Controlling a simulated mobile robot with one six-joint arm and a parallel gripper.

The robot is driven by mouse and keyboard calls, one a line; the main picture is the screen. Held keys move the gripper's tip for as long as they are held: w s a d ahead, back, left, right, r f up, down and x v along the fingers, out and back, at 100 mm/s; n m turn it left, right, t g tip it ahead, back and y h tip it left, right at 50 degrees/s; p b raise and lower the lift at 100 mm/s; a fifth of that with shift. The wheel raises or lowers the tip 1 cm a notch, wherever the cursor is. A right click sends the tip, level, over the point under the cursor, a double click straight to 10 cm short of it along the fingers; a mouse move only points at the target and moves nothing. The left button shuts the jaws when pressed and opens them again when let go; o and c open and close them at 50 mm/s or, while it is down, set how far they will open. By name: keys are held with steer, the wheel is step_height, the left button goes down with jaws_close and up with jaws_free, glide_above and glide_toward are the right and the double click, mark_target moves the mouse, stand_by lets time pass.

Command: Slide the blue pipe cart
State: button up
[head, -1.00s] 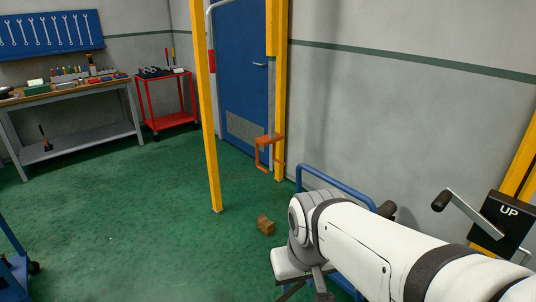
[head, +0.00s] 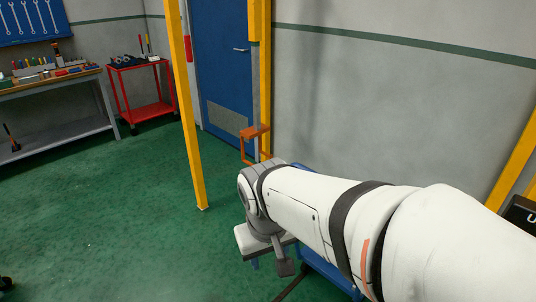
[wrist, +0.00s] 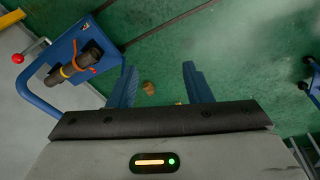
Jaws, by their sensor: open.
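The blue pipe cart (head: 325,268) is mostly hidden behind my white arm in the head view; only part of its blue frame shows. In the wrist view, a bent blue tube handle and blue plate (wrist: 72,47) stand at the left, with a dark pipe piece with a yellow band and orange strap on it. My gripper (wrist: 158,66) has two blue fingers spread wide with nothing held between them. The handle is left of the fingers and apart from them in the picture. I cannot tell the depth between them.
Yellow posts (head: 188,120) stand ahead, one with an orange bracket (head: 254,143). A small brown block (wrist: 148,88) lies on the green floor. A red cart (head: 141,92) and a workbench (head: 55,135) stand at the back left. The middle floor is clear. A grey wall is right.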

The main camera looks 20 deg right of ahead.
steer(key=w+d+f+g+h+b, duration=0.2)
steer(key=w+d+f+h+b, duration=0.15)
steer(key=d, duration=0.25)
steer(key=w+d+f+m+g+h+b, duration=0.1)
steer(key=w+d+f+h+b, duration=0.15)
steer(key=w+d, duration=0.3)
steer(key=w+d+f+g+h+b, duration=0.2)
steer(key=w+d+h+b, duration=0.15)
steer(key=d, duration=0.35)
steer(key=w+d+f+t+h+b, duration=0.1)
steer(key=w+d+f+h+b, duration=0.15)
steer(key=w+d+h, duration=0.35)
steer(key=w+d+f+t+h+b, duration=0.2)
steer(key=w+f+h, duration=0.15)
steer(key=w, duration=0.45)
steer(key=d, duration=0.2)
steer(key=d+r, duration=0.1)
steer(key=d, duration=0.1)
steer(key=d+r, duration=0.1)
steer(key=d, duration=0.2)
steer(key=shift+w+r, duration=0.15)
steer(key=shift+w, duration=0.05)
steer(key=shift+c, duration=0.3)
jaws_close()
